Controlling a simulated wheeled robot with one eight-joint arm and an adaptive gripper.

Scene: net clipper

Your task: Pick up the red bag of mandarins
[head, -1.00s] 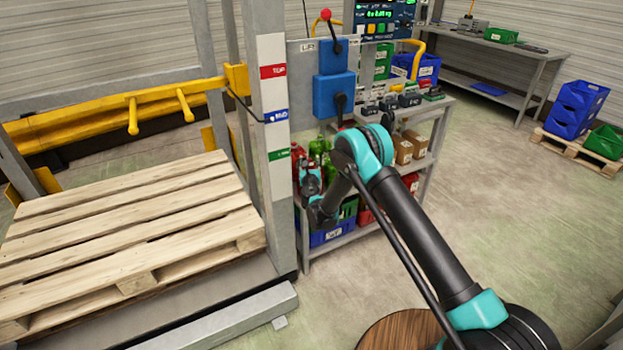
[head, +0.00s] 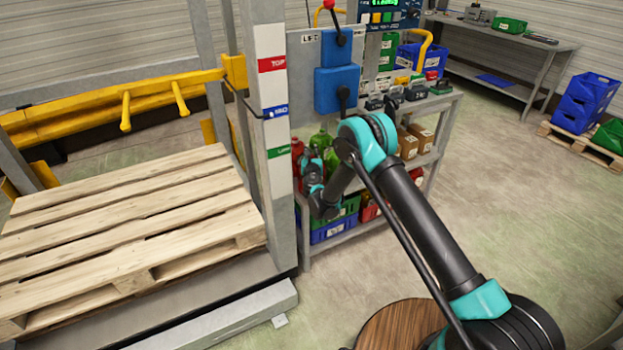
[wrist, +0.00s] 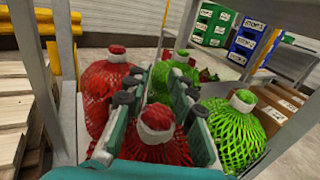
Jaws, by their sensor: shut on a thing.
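In the wrist view, my gripper (wrist: 158,82) has its two fingers on either side of a red net bag (wrist: 157,138) with a white and red top, and is shut on it. A second red net bag (wrist: 101,88) stands just left of the left finger. A green net bag (wrist: 234,122) stands right of the right finger, and another green bag (wrist: 163,78) is behind, between the fingers. In the head view, the bags are on the shelf of a rack, and my arm's end hides much of them. The held bag's underside is hidden.
The grey rack (head: 343,236) has posts close around the bags. A blue crate (head: 333,228) sits low on it, and brown boxes (head: 408,146) stand to the right. A wooden pallet (head: 130,215) lies left. The floor (head: 520,200) to the right is clear.

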